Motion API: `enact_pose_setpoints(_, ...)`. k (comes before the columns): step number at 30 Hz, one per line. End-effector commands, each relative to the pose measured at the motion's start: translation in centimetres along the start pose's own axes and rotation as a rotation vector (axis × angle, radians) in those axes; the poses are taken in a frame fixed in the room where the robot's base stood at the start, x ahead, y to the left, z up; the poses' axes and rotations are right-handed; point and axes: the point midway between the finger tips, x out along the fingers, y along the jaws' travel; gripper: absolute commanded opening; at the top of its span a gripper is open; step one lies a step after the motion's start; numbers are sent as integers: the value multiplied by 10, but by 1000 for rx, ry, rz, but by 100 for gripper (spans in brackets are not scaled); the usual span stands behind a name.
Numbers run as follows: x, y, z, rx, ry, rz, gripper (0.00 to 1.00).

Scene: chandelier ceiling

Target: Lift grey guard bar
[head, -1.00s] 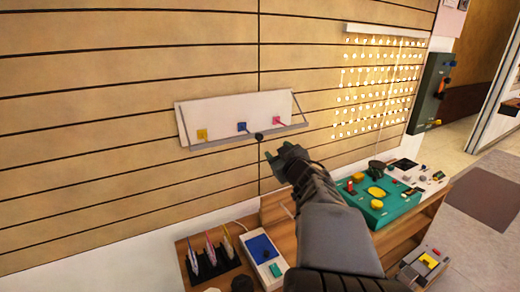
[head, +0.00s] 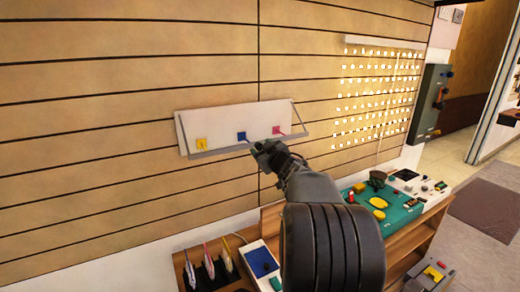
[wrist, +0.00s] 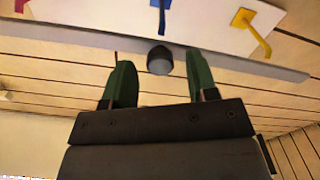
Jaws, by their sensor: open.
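The grey guard bar (head: 220,149) runs along the lower front of a white wall panel (head: 205,122), with thin side arms at its ends. In the wrist view the bar (wrist: 245,66) crosses in front of my fingertips. A dark round knob (wrist: 160,60) sits at the bar's middle; in the head view my gripper hides it. My gripper (head: 262,150) is at the bar's middle. In the wrist view my gripper's green fingers (wrist: 160,70) are open, one on each side of the knob, with gaps visible and no grip on it.
Behind the bar are a yellow switch (head: 201,144), a blue switch (head: 241,136) and a pink switch (head: 277,130). Below, a wooden bench holds a green box (head: 390,215), a blue-topped device (head: 262,260) and upright pens (head: 210,260). A lit bulb panel (head: 375,95) is right.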

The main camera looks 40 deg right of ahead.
Motion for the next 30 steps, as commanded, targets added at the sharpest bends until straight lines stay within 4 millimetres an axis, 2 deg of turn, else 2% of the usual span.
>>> enact_pose_setpoints(6,13,0,0,0,0,1,53)
enact_pose_setpoints(16,15,0,0,0,0,1,53)
enact_pose_setpoints(30,15,0,0,0,0,1,8)
